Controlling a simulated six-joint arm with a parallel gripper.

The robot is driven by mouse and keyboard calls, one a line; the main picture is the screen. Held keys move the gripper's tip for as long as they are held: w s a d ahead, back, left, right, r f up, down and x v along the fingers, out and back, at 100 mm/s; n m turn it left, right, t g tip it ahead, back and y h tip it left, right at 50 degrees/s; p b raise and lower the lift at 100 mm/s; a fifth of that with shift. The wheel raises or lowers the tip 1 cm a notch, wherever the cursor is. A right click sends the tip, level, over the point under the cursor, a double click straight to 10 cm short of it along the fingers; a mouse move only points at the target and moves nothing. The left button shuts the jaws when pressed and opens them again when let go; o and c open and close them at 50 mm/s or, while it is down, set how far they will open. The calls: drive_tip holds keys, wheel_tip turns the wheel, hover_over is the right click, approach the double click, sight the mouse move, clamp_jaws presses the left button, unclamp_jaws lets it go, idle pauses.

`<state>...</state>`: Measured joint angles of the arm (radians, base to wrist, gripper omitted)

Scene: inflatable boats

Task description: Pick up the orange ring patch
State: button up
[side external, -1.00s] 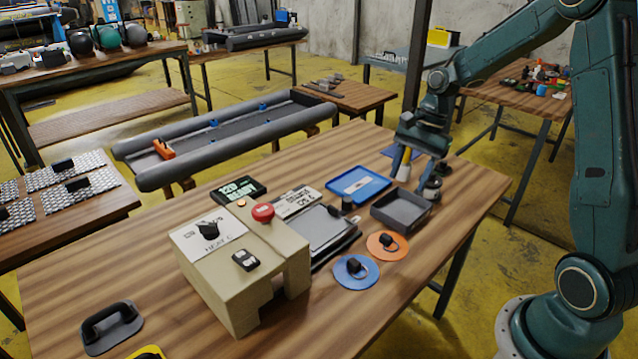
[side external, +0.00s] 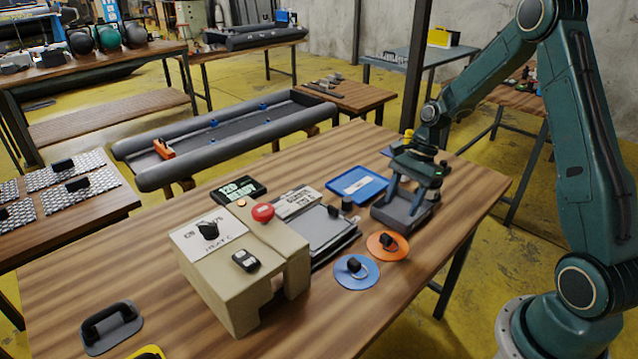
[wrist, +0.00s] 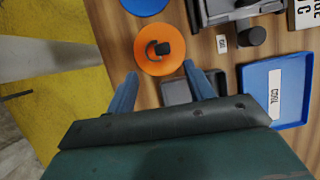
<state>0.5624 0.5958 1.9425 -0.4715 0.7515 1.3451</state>
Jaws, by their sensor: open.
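The orange ring patch (side external: 387,246) lies flat on the wooden table, a round disc with a dark block and ring on top. It also shows in the wrist view (wrist: 150,62), just beyond my fingertips. My gripper (side external: 403,203) is open and empty, above the grey tray (side external: 417,222), behind and a little right of the patch in the side view. In the wrist view my gripper (wrist: 160,72) has its two blue fingers spread, one toward each side of the patch's lower part. The fingers partly hide the tray.
A blue patch (side external: 355,272) lies beside the orange one, close to it. A blue tray (side external: 358,185) stands behind, and a beige press box (side external: 240,270) with a red button (side external: 263,212) stands left. Table is clear in front of the patches.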

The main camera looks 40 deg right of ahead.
sight(386, 235)
drive_tip(key=shift+x, duration=2)
drive_tip(key=shift+x, duration=2.6)
drive_tip(key=shift+w, duration=0.15)
drive_tip(key=c, duration=1.1)
drive_tip(key=shift+r, duration=0.1)
wheel_tip(386, 235, up, 20)
